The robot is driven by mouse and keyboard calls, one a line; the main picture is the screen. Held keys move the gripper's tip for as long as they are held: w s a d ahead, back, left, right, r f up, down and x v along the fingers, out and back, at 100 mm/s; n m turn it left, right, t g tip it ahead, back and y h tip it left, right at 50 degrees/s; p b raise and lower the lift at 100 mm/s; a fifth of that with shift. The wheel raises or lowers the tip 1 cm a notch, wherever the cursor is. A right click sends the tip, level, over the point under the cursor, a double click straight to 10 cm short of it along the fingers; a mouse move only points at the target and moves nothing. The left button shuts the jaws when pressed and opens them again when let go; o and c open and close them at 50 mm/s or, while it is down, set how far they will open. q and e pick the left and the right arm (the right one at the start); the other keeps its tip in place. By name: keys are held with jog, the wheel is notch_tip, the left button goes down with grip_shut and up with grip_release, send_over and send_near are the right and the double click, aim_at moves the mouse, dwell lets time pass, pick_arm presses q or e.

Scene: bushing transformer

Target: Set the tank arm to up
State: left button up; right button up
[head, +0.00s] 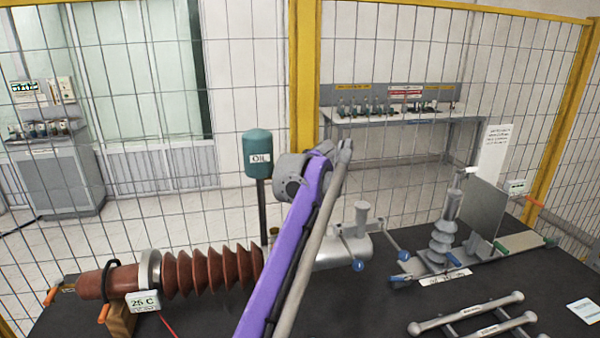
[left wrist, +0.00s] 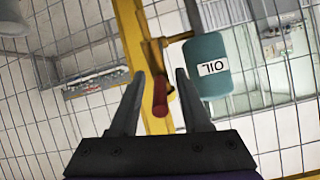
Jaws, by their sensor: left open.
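The green oil tank (head: 258,155), labelled OIL, stands on a thin post behind the bushing in the head view. The left wrist view shows the tank (left wrist: 208,66) upside down, right of centre. A brass-coloured fitting (left wrist: 155,50) sits beside it, with a red handle, the tank arm (left wrist: 160,98), running down the picture from it. My left gripper (left wrist: 155,75) is open, its two fingers on either side of the red handle in this picture. I cannot tell the depth or any contact. In the head view my purple arm hides the handle, and the left fingers are not clear.
A brown ribbed bushing (head: 205,272) lies on the dark table (head: 380,310) at the left. A grey tank with blue-tipped levers (head: 345,252) and a grey insulator (head: 440,245) stand right of my arm. A wire fence with yellow posts (head: 306,60) stands behind.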

pick_arm(q)
jog(key=b+v, duration=0.1)
jog(key=v, duration=0.9)
pick_arm(e)
jog(key=shift+s+f, duration=0.5)
jog(key=shift+f, duration=0.4)
pick_arm(q)
jog(key=shift+c, duration=0.2)
